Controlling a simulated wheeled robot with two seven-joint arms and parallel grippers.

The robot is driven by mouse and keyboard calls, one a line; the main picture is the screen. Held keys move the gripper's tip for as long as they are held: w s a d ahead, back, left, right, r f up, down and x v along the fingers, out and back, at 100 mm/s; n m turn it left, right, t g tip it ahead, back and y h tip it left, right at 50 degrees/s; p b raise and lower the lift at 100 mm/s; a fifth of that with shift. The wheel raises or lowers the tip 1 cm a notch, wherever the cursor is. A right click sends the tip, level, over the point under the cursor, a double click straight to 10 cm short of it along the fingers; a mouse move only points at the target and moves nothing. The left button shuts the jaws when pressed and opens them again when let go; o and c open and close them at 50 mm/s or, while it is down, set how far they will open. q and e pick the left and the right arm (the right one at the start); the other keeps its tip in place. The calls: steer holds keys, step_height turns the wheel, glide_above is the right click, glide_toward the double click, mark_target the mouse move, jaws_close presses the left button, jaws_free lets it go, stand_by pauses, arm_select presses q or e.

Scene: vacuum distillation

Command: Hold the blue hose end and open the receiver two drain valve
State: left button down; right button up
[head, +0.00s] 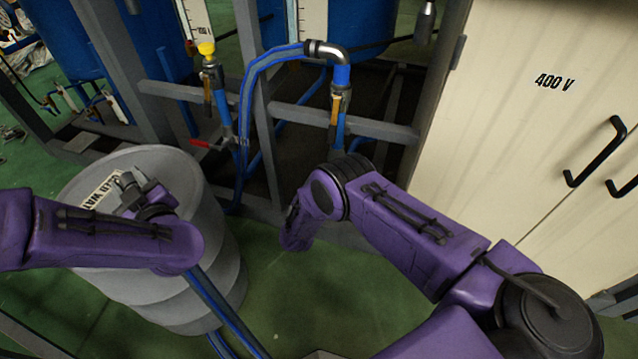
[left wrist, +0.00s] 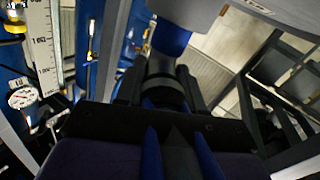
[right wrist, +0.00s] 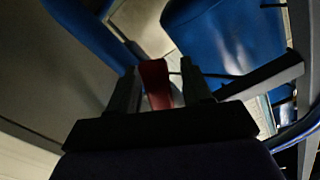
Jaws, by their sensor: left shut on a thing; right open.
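In the head view my left gripper (head: 130,187) is above the grey drum, shut on the dark end fitting of the blue hose. The left wrist view shows this hose end (left wrist: 165,88) between the fingers; the blue hose (head: 222,308) hangs below my arm in the head view. A red valve handle (head: 205,145) sticks out left from a blue pipe under a yellow cap. In the right wrist view a red handle (right wrist: 155,82) lies between the spread fingers of my right gripper (right wrist: 158,88); I cannot tell which valve it belongs to. My right gripper's fingers are hidden in the head view.
The grey drum (head: 225,245) stands at left. A grey frame (head: 290,113) carries blue pipes, an elbow (head: 325,50) and a valve with an orange handle (head: 335,108). A cream cabinet (head: 500,130) marked 400 V stands right. Green floor (head: 310,300) is clear in front.

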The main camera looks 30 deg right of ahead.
steer(key=v, duration=1.2)
arm_select(q)
steer(key=c, duration=0.6)
jaws_free()
steer(key=shift+s, duration=0.1)
